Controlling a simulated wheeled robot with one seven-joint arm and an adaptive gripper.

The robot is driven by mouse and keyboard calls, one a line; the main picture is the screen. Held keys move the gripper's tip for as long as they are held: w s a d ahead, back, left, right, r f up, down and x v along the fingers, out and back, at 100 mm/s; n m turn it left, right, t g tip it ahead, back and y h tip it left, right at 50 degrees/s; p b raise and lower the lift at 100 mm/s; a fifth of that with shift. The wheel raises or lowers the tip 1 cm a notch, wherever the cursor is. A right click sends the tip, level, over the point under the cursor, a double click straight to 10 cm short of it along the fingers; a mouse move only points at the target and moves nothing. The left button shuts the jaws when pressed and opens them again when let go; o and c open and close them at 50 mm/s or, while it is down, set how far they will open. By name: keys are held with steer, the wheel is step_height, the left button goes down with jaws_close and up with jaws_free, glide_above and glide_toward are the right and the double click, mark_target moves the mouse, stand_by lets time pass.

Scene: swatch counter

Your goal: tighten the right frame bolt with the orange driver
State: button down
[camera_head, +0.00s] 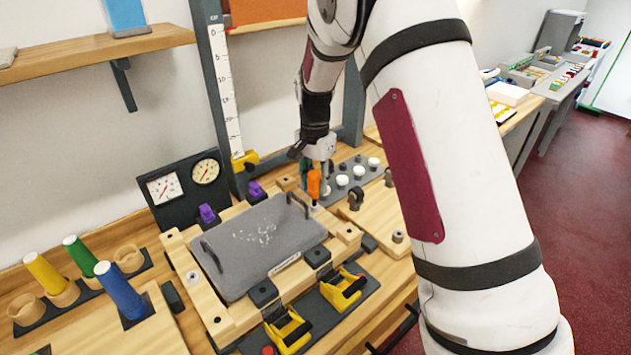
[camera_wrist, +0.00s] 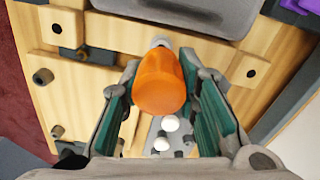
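The orange driver (camera_head: 314,183) stands roughly upright at the far right side of the wooden frame (camera_head: 340,246). Its rounded handle (camera_wrist: 160,82) lies between the fingers of my gripper (camera_wrist: 160,75) in the wrist view, and both finger pads appear to meet its sides. In the head view my gripper (camera_head: 318,165) is above and around the handle, partly hidden by my arm. A pale metal part (camera_wrist: 160,42) shows beyond the handle; the right frame bolt seems to be there, but seating is unclear. The left bolt (camera_head: 193,277) shows on the frame's left side.
A grey plate (camera_head: 262,240) with dark handles lies in the frame, with yellow clamps (camera_head: 345,290) in front. A grey rack (camera_head: 350,172) with white knobs stands close behind the driver. Gauges (camera_head: 183,188) and coloured rolls (camera_head: 120,290) are on the left.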

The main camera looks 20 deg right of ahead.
steer(key=m, duration=0.3)
steer(key=shift+s+m, duration=0.1)
steer(key=shift+m, duration=0.3)
steer(key=m+p, duration=0.1)
steer(key=m, duration=1)
steer(key=shift+s+f+p, duration=0.1)
steer(key=shift+s+p, duration=0.1)
steer(key=shift+p, duration=0.15)
steer(key=c, duration=1.5)
jaws_free()
steer(key=shift+o, duration=0.2)
steer(key=shift+w, duration=0.1)
